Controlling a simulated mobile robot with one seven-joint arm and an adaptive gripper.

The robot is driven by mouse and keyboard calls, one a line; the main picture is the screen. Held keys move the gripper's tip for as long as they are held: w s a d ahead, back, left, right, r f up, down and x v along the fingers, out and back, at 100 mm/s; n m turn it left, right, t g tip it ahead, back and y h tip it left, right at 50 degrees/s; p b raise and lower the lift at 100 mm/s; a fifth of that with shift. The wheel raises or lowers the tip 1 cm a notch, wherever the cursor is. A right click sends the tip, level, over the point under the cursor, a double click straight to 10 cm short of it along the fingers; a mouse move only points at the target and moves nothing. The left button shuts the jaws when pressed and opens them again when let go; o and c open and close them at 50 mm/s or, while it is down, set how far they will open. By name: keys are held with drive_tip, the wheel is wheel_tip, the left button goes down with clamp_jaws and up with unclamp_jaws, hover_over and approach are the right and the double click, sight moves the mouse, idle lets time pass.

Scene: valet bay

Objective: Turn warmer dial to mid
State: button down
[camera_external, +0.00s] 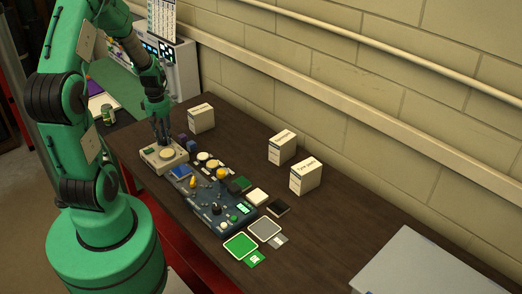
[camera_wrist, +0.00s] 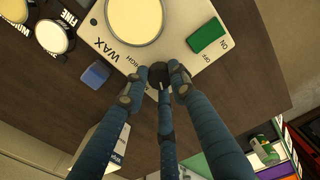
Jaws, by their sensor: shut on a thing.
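The wax warmer (camera_external: 153,162) is a cream box with a round pale top, near the left end of the dark table. In the wrist view the warmer (camera_wrist: 178,45) shows the word WAX, a green switch (camera_wrist: 207,36) marked ON and OFF, and part of a HIGH label. Its small black dial (camera_wrist: 159,72) is at the edge by that label. My gripper (camera_wrist: 160,82) points down with its fingers closed around the dial; in the external view my gripper (camera_external: 163,138) is over the warmer's back edge. The fingers hide part of the dial and its markings, so its setting is unclear.
A small blue block (camera_wrist: 95,74) lies beside the warmer. A blue tray (camera_external: 203,212) with pads, knobs and tools is to its right. White boxes (camera_external: 201,118) stand along the wall side. A green can (camera_external: 107,117) is at the left.

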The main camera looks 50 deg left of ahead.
sight(164, 139)
drive_tip(key=shift+m, duration=0.4)
drive_tip(key=m+p, duration=0.1)
drive_tip(key=m, duration=0.4)
drive_tip(key=m+p, duration=0.1)
drive_tip(key=m, duration=0.5)
idle(0.4)
drive_tip(key=c, duration=1.4)
unclamp_jaws()
drive_tip(key=shift+c, duration=0.2)
drive_tip(key=shift+r, duration=0.1)
wheel_tip(164, 139, up, 12)
